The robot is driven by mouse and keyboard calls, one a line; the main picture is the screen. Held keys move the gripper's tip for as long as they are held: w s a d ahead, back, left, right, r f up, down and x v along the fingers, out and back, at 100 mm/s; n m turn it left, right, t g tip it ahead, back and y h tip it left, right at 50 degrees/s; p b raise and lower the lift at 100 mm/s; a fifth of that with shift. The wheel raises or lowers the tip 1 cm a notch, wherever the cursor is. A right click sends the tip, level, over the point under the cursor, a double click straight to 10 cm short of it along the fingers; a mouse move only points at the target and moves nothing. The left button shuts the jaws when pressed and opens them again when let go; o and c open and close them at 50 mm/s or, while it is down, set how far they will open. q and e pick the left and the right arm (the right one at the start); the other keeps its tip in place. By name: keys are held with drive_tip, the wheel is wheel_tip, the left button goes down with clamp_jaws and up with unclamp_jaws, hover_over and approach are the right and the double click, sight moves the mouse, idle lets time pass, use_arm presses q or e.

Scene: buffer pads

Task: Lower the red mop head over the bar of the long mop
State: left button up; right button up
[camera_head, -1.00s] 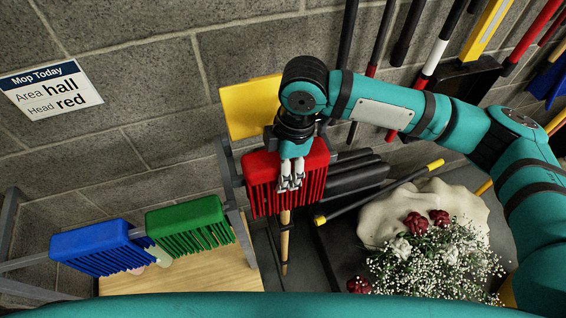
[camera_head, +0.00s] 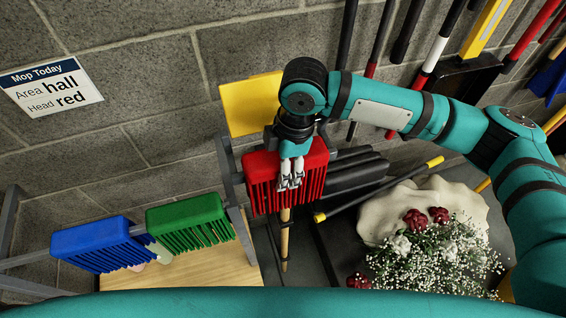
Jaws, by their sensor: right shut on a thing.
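The red mop head (camera_head: 262,190) has a block top with hanging strips. My right gripper (camera_head: 291,182) is shut on it from above, near its right half. A pale wooden handle (camera_head: 285,245) shows below the red head. The bar of the long mop is not clearly visible; the red head and my gripper cover that spot, so I cannot tell whether the head is around a bar or only in front of one. My left gripper is not in view.
A blue mop head (camera_head: 95,246) and a green mop head (camera_head: 190,222) hang on a grey rack to the left. A yellow panel (camera_head: 250,104) stands behind. Flowers (camera_head: 430,250) fill the lower right.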

drive_tip(key=shift+f, duration=0.25)
drive_tip(key=o, duration=1.4)
drive_tip(key=shift+o, duration=0.2)
drive_tip(key=r, duration=0.4)
drive_tip(key=d+r, duration=0.1)
drive_tip(key=r, duration=0.7)
drive_tip(key=shift+w+d, duration=0.25)
drive_tip(key=shift+d, duration=0.1)
